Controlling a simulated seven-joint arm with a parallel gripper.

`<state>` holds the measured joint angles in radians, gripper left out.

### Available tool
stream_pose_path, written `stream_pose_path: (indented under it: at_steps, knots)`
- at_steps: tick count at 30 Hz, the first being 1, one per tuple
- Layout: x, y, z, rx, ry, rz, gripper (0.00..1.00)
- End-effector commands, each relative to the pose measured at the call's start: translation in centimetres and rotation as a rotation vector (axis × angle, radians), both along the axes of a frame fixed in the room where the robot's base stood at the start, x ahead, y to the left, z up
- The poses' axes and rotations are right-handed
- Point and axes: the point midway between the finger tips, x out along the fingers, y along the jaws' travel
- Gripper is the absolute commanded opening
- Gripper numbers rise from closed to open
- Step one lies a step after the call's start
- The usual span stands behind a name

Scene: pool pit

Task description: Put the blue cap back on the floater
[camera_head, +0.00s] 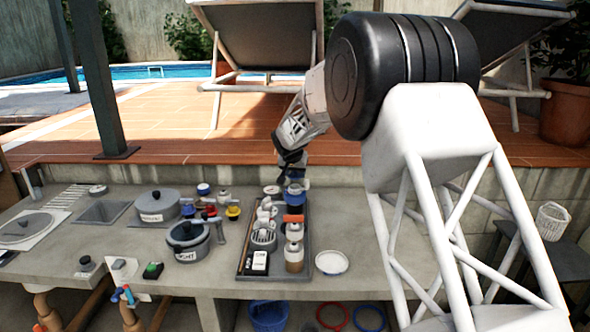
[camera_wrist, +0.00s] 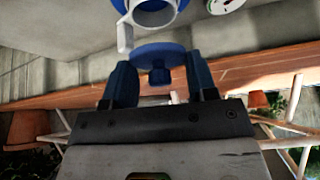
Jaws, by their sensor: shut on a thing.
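My gripper (camera_wrist: 160,82) is shut on the blue cap (camera_wrist: 160,54), a round disc with a small knob between the fingers. The floater (camera_wrist: 153,14), blue and white with an open round mouth and a white piece at its side, shows at the top of the wrist view, partly cut off. The cap appears apart from the floater's mouth. In the head view my gripper (camera_head: 291,162) is over the back end of the dark tray, with a blue thing (camera_head: 294,196) just below; there I cannot clearly separate cap from floater.
The dark tray (camera_head: 243,268) holds bottles, cups and a handled tool close by. A white round dish (camera_head: 331,263) lies to its right.

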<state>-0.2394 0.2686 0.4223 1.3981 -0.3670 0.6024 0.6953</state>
Motion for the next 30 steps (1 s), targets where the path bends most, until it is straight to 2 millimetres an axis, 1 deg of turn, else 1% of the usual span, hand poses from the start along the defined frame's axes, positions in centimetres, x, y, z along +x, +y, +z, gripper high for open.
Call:
stream_pose_path:
  at_steps: [6, 12, 30]
  knots:
    - [0.0, 0.0, -1.3, 0.000, 0.000, 0.001, 0.31]
    - [0.0, 0.0, -2.0, 0.000, 0.001, 0.001, 0.31]
    - [0.0, 0.0, -2.1, 0.000, 0.000, 0.001, 0.31]
